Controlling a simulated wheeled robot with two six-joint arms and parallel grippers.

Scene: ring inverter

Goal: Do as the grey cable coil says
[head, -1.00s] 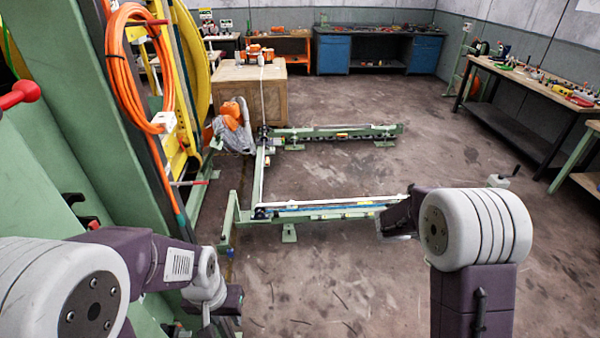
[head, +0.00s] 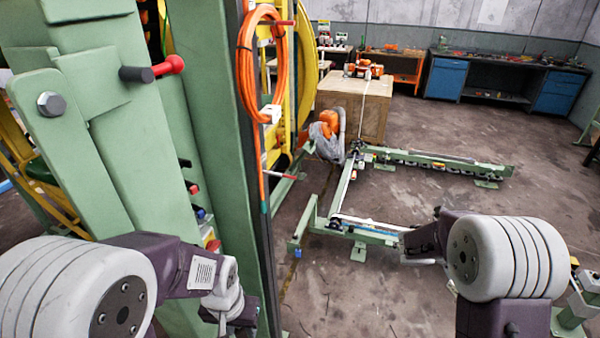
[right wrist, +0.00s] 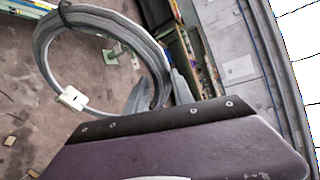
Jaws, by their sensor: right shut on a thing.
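The grey cable coil (right wrist: 100,24) shows in the right wrist view as a loop of grey cable with a dark tie at the top. A small white tag (right wrist: 72,98) hangs on its lower left; no writing on it can be made out. My right gripper (right wrist: 160,92) is shut on the coil's right side, and the coil is clear of the floor. In the head view my right gripper is mostly hidden by my right arm. My left gripper (head: 232,308) is low beside the green machine frame; its fingers are too dark and small to judge.
A tall green machine frame (head: 215,130) with a red-knobbed lever (head: 170,66) stands close at left. An orange cable coil (head: 245,75) with a white tag hangs on it. Low green rails (head: 440,165) cross the floor. A wooden crate (head: 365,108) and blue-doored bench (head: 447,80) stand behind.

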